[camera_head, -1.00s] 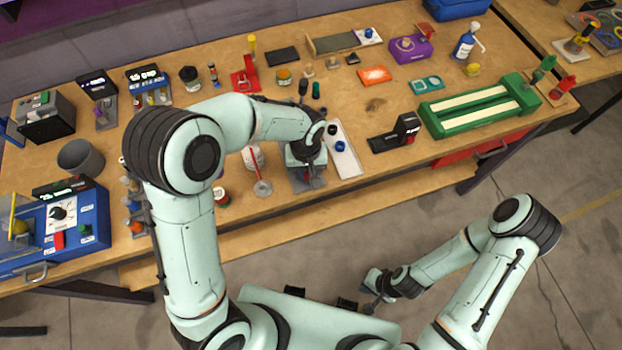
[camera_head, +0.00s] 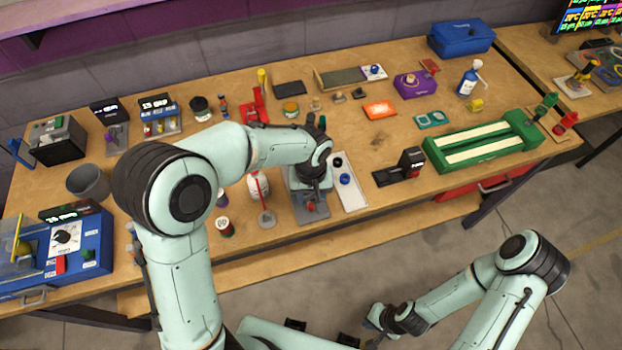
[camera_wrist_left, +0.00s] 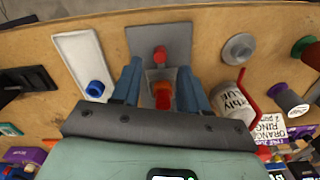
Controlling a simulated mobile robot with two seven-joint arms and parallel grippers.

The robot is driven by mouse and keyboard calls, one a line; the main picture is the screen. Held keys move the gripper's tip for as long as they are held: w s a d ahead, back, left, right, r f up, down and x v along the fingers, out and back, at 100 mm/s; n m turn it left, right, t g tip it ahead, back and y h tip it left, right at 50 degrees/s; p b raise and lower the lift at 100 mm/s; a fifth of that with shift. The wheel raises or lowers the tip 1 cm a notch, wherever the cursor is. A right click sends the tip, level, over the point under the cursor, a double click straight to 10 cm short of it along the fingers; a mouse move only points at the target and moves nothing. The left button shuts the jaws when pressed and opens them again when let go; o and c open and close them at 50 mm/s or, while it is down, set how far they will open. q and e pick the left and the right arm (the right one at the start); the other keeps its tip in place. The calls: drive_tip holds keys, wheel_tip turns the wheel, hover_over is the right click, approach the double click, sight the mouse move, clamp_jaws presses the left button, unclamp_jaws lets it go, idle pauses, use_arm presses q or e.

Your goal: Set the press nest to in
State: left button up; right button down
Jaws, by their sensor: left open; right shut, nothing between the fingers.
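A grey plate (camera_head: 312,214) lies near the front edge of the bench and looks like the press nest's base; I see no label on it. The left wrist view shows this plate (camera_wrist_left: 178,38) with a red knob (camera_wrist_left: 159,54) and an orange-red part (camera_wrist_left: 163,96) in a pale holder behind it. My left gripper (camera_wrist_left: 160,78) is open, its blue fingers on either side of the orange-red part. Contact cannot be told. In the head view my left gripper (camera_head: 313,190) hides much of the plate. My right gripper (camera_head: 374,338) is shut and empty, off the bench.
A white plate (camera_head: 352,197) with black and blue knobs lies just right of the grey plate. A white bottle (camera_head: 256,188) and a grey disc-shaped piece (camera_head: 267,219) stand to its left. A black device (camera_head: 404,168) and green track (camera_head: 480,148) lie further right.

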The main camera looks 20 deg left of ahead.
sight(311, 205)
use_arm(q)
wheel_tip(311, 205, up, 9)
drive_tip(key=shift+r+p, duration=0.2)
drive_tip(key=shift+p, duration=0.1)
use_arm(e)
drive_tip(key=shift+w+r, duration=0.45)
drive_tip(key=shift+r, duration=0.05)
